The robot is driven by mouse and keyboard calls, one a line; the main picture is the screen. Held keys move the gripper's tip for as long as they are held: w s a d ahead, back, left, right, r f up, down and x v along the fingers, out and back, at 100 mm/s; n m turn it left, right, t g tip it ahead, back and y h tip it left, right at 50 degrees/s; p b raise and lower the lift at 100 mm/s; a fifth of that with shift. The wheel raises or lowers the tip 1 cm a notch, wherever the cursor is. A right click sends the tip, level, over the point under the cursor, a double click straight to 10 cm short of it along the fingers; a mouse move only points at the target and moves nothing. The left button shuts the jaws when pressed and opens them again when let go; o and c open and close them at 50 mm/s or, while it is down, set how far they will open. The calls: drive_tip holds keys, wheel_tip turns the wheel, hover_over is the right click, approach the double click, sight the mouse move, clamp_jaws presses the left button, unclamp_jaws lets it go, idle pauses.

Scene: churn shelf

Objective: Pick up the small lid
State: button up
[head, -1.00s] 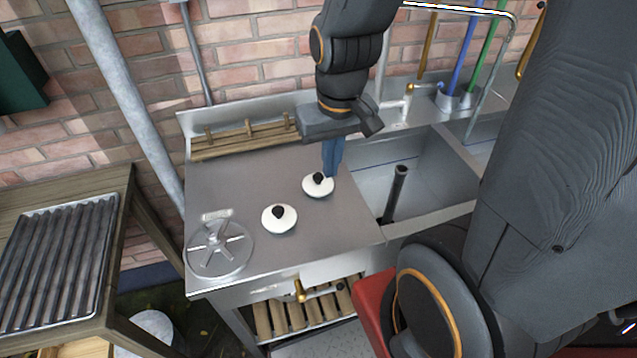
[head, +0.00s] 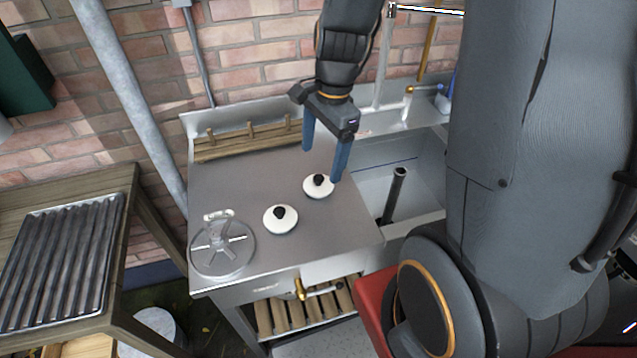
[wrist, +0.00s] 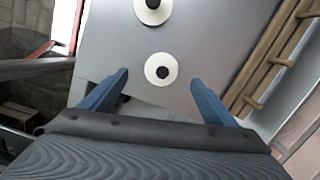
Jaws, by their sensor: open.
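Two white round lids with black knobs lie on the steel drainboard. The small lid (head: 319,187) is the right one in the head view, near the sink edge. It also shows in the wrist view (wrist: 161,79), just beyond and centred between my fingertips. The larger lid (head: 281,226) lies to its left; in the wrist view (wrist: 152,17) it is farther off, cut by the top edge. My gripper (head: 322,165) is open and empty, its blue fingers pointing down above and behind the small lid. In the wrist view the fingers (wrist: 159,76) are spread wide.
A round metal disc with spokes (head: 222,262) lies at the drainboard's front left. A wooden rack (head: 240,141) stands along the back. The sink with an upright dark pipe (head: 394,195) is right of the lids. A ribbed tray (head: 60,250) rests on a wooden table at left.

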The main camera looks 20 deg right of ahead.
sight(319, 177)
drive_tip(key=m, duration=0.1)
drive_tip(key=w+m, duration=0.1)
drive_tip(key=m, duration=0.1)
drive_tip(key=shift+w+d+f, duration=0.1)
drive_tip(key=shift+w+f, duration=0.05)
drive_tip(key=shift+f, duration=0.2)
drive_tip(key=shift+a+f+m+p, duration=0.2)
drive_tip(key=shift+f+m+p, duration=0.1)
drive_tip(key=shift+f, duration=1)
drive_tip(key=shift+f+p, duration=0.45)
drive_tip(key=shift+f, duration=2.15)
drive_tip(key=c, duration=1.1)
drive_tip(key=shift+c, duration=0.2)
